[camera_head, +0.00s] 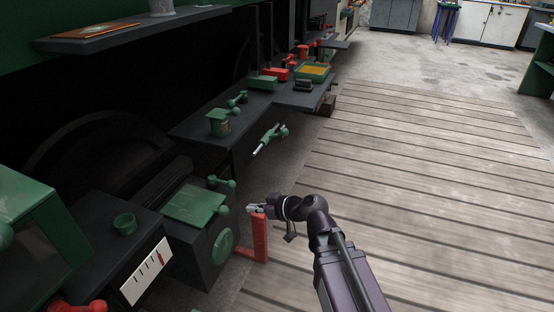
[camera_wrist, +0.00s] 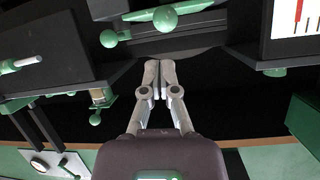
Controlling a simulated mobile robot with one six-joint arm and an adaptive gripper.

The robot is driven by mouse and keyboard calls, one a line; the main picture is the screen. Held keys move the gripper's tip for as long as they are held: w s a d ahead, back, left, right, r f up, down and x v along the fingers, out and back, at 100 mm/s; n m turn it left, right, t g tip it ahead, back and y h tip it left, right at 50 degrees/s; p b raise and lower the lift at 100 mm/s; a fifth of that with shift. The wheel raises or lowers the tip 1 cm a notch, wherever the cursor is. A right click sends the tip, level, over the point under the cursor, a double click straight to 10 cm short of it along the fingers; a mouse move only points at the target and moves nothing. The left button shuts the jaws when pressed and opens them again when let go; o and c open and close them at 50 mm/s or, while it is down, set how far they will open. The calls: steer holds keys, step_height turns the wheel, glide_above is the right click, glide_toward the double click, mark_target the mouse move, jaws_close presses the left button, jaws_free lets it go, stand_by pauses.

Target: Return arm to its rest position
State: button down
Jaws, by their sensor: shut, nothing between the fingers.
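My gripper (camera_head: 252,208) is at the end of my dark arm, near the middle of the head view. It is over the top of a red upright post and to the right of a dark box with a green top plate (camera_head: 196,204). In the wrist view my gripper (camera_wrist: 158,75) has its two grey fingers together with nothing between them. The arm reaches in from the lower right of the head view, over the slatted wooden floor. I cannot tell from these views whether the gripper touches the red post.
A red post (camera_head: 259,238) stands beside the dark box. The slatted wooden floor (camera_head: 420,150) to the right is clear. White cabinets (camera_head: 488,24) stand far back.

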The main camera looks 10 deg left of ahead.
steer(key=s+d+f+m+g+h+p, duration=0.1)
steer(key=d+f+m+h, duration=0.3)
steer(key=d, duration=0.8)
steer(key=s+d+f+m+g+h+p, duration=0.15)
steer(key=d+m+h, duration=0.35)
steer(key=d, duration=0.6)
steer(key=d+f+m+g+h, duration=0.1)
steer(key=d+f+m+h, duration=0.35)
steer(key=d, duration=0.75)
step_height(320, 180, up, 38)
steer(key=p, duration=3.7)
steer(key=shift+a, duration=0.15)
